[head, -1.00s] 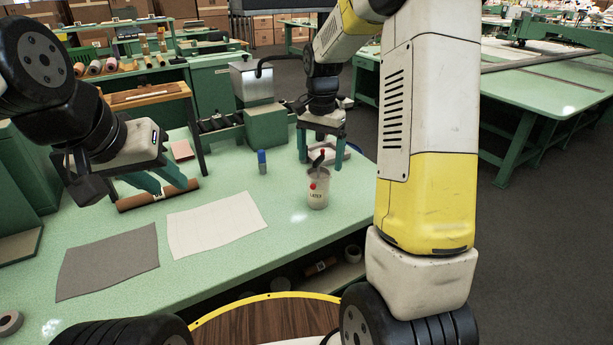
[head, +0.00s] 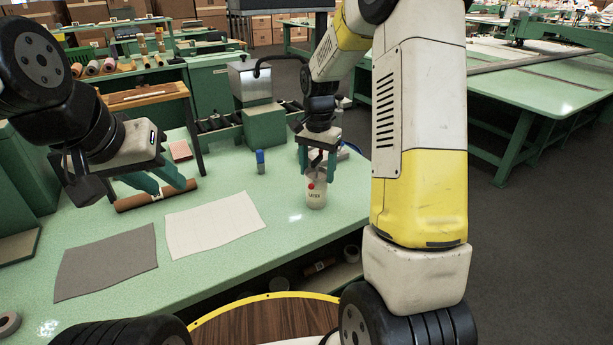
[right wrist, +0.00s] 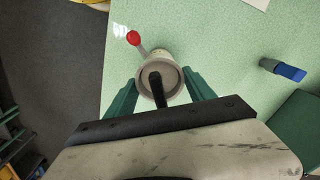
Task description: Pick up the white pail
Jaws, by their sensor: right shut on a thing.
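The white pail (head: 316,197), labelled LATEX, stands upright on the green table, with a red tip at its side. In the right wrist view the pail (right wrist: 166,62) shows from above, with a dark handle-like piece over its top and a red knob (right wrist: 133,38) beside it. My right gripper (head: 318,172) has come down over the pail, with one green finger on each side, and is shut on it. In the right wrist view the fingers (right wrist: 160,80) flank the pail.
A blue-capped bottle (head: 260,161) stands left of the pail. A cream sheet (head: 213,225) and a grey sheet (head: 106,262) lie flat in front. A green block (head: 264,126) stands behind. The table's front edge is close to the pail.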

